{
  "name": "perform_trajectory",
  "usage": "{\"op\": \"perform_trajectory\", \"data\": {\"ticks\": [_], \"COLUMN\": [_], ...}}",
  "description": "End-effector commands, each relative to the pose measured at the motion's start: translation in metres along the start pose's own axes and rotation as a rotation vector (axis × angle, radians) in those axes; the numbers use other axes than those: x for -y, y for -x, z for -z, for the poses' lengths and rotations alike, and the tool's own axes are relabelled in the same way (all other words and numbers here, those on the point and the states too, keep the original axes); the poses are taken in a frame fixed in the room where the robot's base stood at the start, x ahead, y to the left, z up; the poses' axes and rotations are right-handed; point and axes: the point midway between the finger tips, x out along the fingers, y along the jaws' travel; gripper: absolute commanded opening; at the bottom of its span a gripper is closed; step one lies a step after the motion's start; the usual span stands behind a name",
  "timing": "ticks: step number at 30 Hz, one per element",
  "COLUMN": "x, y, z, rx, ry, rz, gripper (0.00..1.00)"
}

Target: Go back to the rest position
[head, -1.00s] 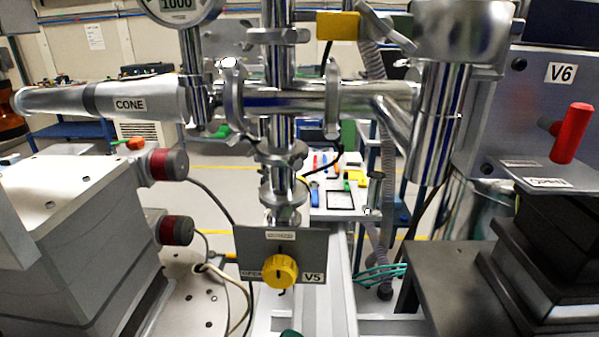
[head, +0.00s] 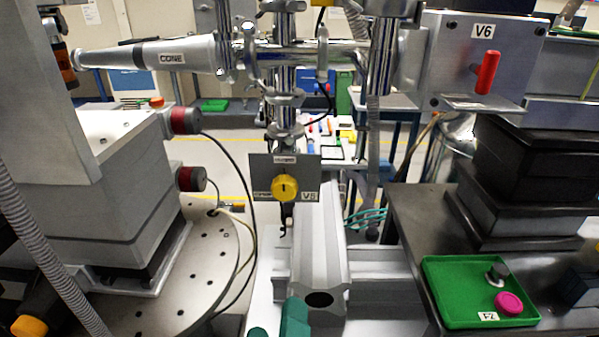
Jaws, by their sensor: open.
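My gripper is not clearly in view in the head view. Teal pieces (head: 294,318) show at the bottom edge, and I cannot tell what they belong to. The V5 plate (head: 262,182) with a yellow knob (head: 285,188) hangs at the middle, below steel vacuum pipes (head: 300,54). The V6 panel (head: 452,50) with a red handle (head: 487,72) is at the upper right.
A grey stage block (head: 90,200) stands on a round perforated plate (head: 222,270) at the left. A green tray (head: 455,295) with a pink disc (head: 508,303) and a small grey part (head: 497,274) lies at the lower right. A metal rail (head: 318,240) runs down the middle.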

Motion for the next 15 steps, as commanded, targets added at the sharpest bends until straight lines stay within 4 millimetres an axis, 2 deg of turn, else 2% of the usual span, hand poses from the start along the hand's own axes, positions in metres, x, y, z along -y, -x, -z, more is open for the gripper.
{"op": "perform_trajectory", "data": {"ticks": [8, 11, 15], "x": [-0.002, -0.002, -0.003], "y": [-0.020, -0.028, -0.037], "z": [-0.042, -0.065, -0.108], "rx": [0.129, 0.199, 0.326], "ry": [-0.032, -0.052, -0.091], "rz": [0.061, 0.095, 0.154], "gripper": [0.76, 0.76, 0.76]}}
